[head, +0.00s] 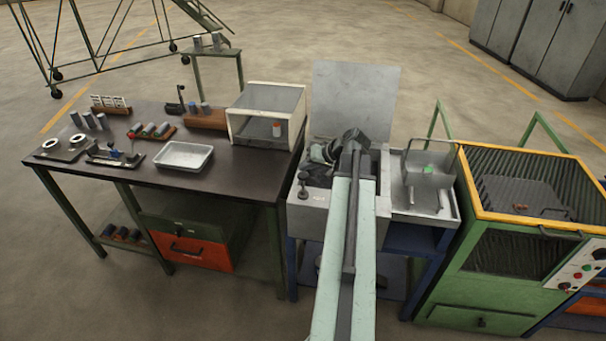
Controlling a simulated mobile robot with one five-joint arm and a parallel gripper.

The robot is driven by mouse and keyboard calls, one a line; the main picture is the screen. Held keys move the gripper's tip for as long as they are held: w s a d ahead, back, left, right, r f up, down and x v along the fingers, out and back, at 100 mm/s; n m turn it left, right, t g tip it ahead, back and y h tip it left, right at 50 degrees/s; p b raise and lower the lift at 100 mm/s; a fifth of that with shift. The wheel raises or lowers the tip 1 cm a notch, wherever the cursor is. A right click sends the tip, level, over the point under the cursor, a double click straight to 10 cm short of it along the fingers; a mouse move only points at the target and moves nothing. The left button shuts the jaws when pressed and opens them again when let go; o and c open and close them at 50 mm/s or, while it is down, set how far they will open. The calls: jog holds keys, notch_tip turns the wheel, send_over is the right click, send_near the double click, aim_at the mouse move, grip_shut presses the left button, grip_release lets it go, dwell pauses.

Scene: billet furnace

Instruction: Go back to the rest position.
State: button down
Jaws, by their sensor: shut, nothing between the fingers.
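My arm reaches forward from the bottom edge over the grey machine (303,212) in the middle. My gripper (352,140) is the dark end of the arm, over the back of that machine. It is shut and seems to hold nothing. Its fingertips are small and dark, and my arm hides part of the machine below.
A dark workbench (235,180) on the left bears a grey tray (184,156), a white open-fronted box (268,113) and several small metal parts. A metal basin (443,205) and a green furnace with a yellow rim (500,216) stand right.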

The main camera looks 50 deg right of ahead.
jog(key=w+a+n+g+y, duration=0.1)
jog(key=w+a+n, duration=0.1)
jog(key=w+a, duration=0.55)
jog(key=w+a+n+y, duration=0.2)
jog(key=w+a, duration=0.2)
jog(key=a, duration=0.6)
jog(key=w+a+f+n+g, duration=0.1)
jog(key=a+f+n+g, duration=0.1)
jog(key=a, duration=0.9)
jog(key=w+a+f+n+g, duration=0.1)
jog(key=a+n, duration=0.1)
jog(key=a, duration=0.8)
jog(key=s+a+f+n+g+h, duration=0.1)
jog(key=s+a+f+g, duration=0.15)
jog(key=a, duration=0.35)
jog(key=s+a+f+n+g, duration=0.1)
jog(key=s+a, duration=0.2)
jog(key=a, duration=0.4)
jog(key=s+d+m+g+h, duration=0.1)
jog(key=s+d+m+h, duration=0.1)
jog(key=s+d+h, duration=0.1)
jog(key=shift+s+d+f+m+g, duration=0.3)
jog(key=shift+s+d+f+g, duration=0.1)
jog(key=shift+s+d, duration=0.45)
jog(key=shift+d, duration=0.1)
